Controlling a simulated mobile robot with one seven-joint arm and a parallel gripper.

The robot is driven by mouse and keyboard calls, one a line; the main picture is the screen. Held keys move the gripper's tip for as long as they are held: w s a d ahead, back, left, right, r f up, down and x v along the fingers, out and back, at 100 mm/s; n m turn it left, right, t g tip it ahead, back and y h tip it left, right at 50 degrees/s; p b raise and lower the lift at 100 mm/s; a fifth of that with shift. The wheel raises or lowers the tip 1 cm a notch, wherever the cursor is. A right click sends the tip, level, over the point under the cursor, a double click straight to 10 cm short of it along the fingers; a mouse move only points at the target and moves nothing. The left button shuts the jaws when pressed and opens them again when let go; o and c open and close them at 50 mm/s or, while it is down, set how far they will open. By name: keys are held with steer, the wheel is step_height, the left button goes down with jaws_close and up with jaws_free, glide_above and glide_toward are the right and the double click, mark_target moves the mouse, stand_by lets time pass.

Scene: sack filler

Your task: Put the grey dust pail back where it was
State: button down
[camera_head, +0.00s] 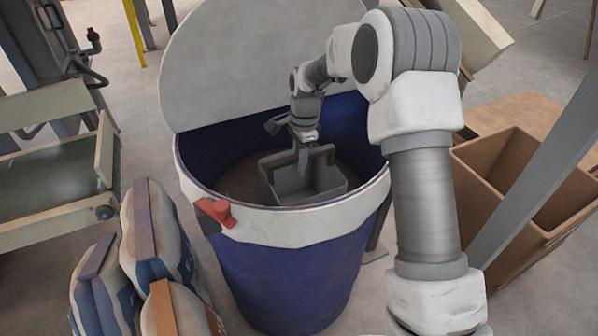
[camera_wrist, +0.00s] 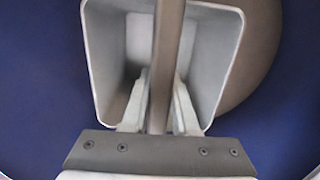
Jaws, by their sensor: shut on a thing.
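The grey dust pail (camera_head: 288,187) is an open-topped square pail with a bar handle across its top. It is inside the mouth of the blue drum (camera_head: 290,262), below the drum's pale rim. My gripper (camera_head: 303,150) is over the pail with its fingers shut on the handle. In the wrist view, my gripper (camera_wrist: 158,105) has one finger on each side of the handle, and the pail (camera_wrist: 215,60) looks empty. Brown material shows in the drum beside the pail. I cannot tell whether the pail touches it.
The drum's round pale lid (camera_head: 250,65) stands open behind it. A red clamp (camera_head: 215,211) is on the rim. Several filled sacks (camera_head: 155,240) stand at left, near a bench frame (camera_head: 60,170). A brown divided box (camera_head: 510,165) is at right behind a grey post (camera_head: 545,165).

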steer(key=shift+f, duration=1)
steer(key=c, duration=0.7)
jaws_free()
steer(key=r, duration=0.4)
steer(key=r+p, duration=0.1)
steer(key=r, duration=0.3)
steer(key=d+r+p, duration=0.1)
steer(key=r, duration=0.3)
steer(key=shift+w+r, duration=0.15)
steer(key=shift+r, duration=0.05)
